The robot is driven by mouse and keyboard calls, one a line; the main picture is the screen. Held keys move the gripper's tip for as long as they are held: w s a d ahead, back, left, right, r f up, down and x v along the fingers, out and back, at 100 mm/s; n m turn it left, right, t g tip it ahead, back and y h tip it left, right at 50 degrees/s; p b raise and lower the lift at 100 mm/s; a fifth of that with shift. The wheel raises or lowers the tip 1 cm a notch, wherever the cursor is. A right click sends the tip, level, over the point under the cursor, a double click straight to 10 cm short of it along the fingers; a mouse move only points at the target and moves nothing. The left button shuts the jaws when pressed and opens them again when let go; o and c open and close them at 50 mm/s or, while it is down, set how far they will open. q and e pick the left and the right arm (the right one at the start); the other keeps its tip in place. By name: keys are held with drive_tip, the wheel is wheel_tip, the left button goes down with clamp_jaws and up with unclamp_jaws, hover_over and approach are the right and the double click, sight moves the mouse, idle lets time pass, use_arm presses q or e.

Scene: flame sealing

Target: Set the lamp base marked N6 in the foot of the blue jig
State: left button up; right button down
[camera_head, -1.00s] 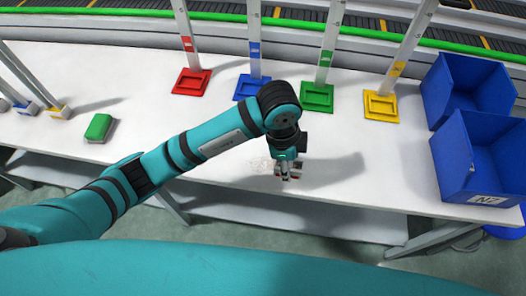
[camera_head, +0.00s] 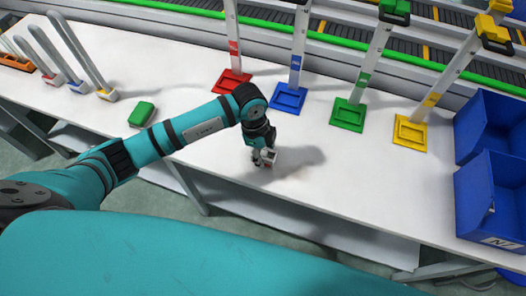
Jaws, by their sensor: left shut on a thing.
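My left gripper (camera_head: 264,160) is shut on a small white and red block (camera_head: 271,156), low over the front part of the table. I cannot read a mark on this block, nor tell whether it touches the table. The blue jig has a flat blue foot (camera_head: 288,98) and an upright pale post with a blue band (camera_head: 295,62). Its foot looks empty and lies behind and slightly right of my left gripper, apart from it. My right gripper is not in view.
A red jig (camera_head: 232,81) stands left of the blue one; green (camera_head: 347,115) and yellow (camera_head: 410,133) jigs stand right. Blue bins (camera_head: 480,205) are at the right, one labelled N7. A green block (camera_head: 142,114) and several pale tubes on coloured bases (camera_head: 107,95) are at the left.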

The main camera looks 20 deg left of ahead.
use_arm(q)
drive_tip(key=shift+f, duration=0.2)
drive_tip(key=o, duration=1.2)
drive_tip(key=shift+f, duration=0.1)
drive_tip(key=shift+c, duration=0.2)
drive_tip(key=shift+r, duration=0.2)
wheel_tip(320, 180, up, 12)
drive_tip(key=a+b, duration=0.1)
drive_tip(key=b, duration=0.1)
drive_tip(key=shift+a+f, duration=0.15)
drive_tip(key=shift+a, duration=0.25)
